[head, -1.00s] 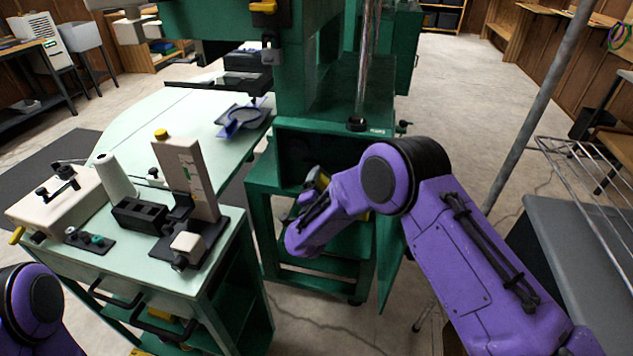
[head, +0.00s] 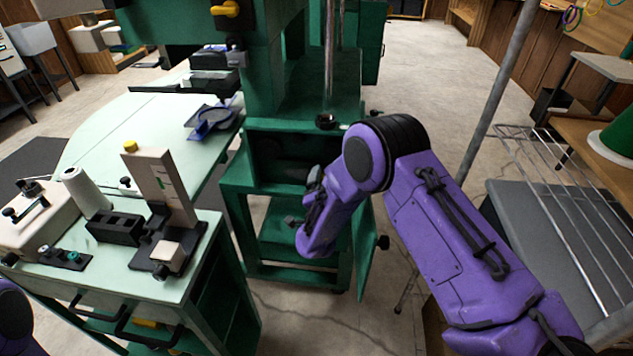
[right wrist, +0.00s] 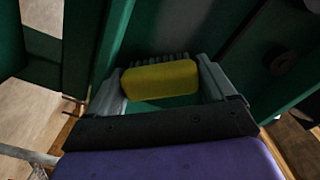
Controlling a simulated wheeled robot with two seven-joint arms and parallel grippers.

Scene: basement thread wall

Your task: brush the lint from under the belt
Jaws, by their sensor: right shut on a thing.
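My right gripper (right wrist: 160,88) is shut on a yellow-backed brush (right wrist: 160,78). In the right wrist view its fingers sit at both ends of the yellow block, and dark bristles show along its far edge. In the head view my right arm reaches to the open lower cabinet of the green machine (head: 234,180), and its wrist hides most of the gripper. The cabinet's inside (head: 285,150) is dark. I cannot make out the belt or any lint. Only a bit of my left arm shows at the lower left; its gripper is out of view.
The green cabinet door (head: 366,250) stands open just right of my right wrist. A pale green table (head: 120,160) and a workbench (head: 215,240) with devices stand left. A grey pole (head: 490,100) and wire rack (head: 560,190) stand right.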

